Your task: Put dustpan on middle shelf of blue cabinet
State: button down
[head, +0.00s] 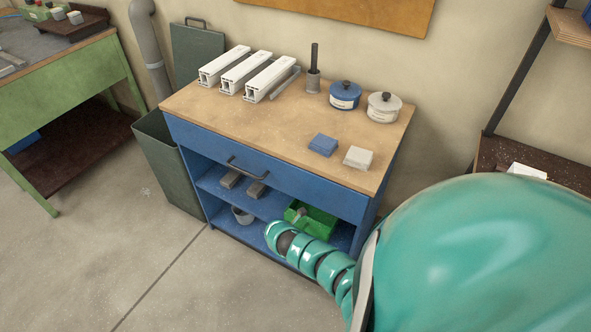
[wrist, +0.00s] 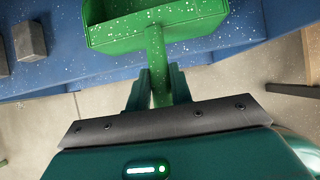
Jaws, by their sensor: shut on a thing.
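The green dustpan (head: 316,220) shows at the right part of the blue cabinet's (head: 270,182) opening, below the drawer. In the wrist view, my gripper (wrist: 157,82) is shut on the handle of the dustpan (wrist: 155,32), with the pan pointing away from me. The pan is over or on the white-speckled middle shelf (head: 266,207); I cannot tell whether it touches. That blue surface also shows in the wrist view (wrist: 75,62). In the head view, my teal arm hides the gripper and the cabinet's lower right.
Grey blocks (head: 257,190) lie on the shelf left of the dustpan. A grey cup (head: 242,215) is lower in the cabinet. The benchtop (head: 300,120) holds white profiles, two pots and small blocks. A dark green bin (head: 168,165) stands left of the cabinet.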

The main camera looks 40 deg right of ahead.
dwell(0.3)
grip_release()
jog(key=shift+s+a+r+p, duration=0.25)
jog(key=shift+s+a+p, duration=0.05)
jog(key=shift+a, duration=0.45)
jog(key=shift+s+a+r+p, duration=0.25)
jog(key=shift+s+a+r, duration=0.1)
jog(key=shift+a, duration=0.35)
jog(key=shift+s+a+r+p, duration=0.2)
jog(key=shift+s+a+p, duration=0.1)
jog(key=shift+a, duration=0.45)
jog(key=s+a+r, duration=0.2)
jog(key=a, duration=0.3)
jog(key=shift+s+a+p, duration=0.2)
jog(key=shift+a+p, duration=0.2)
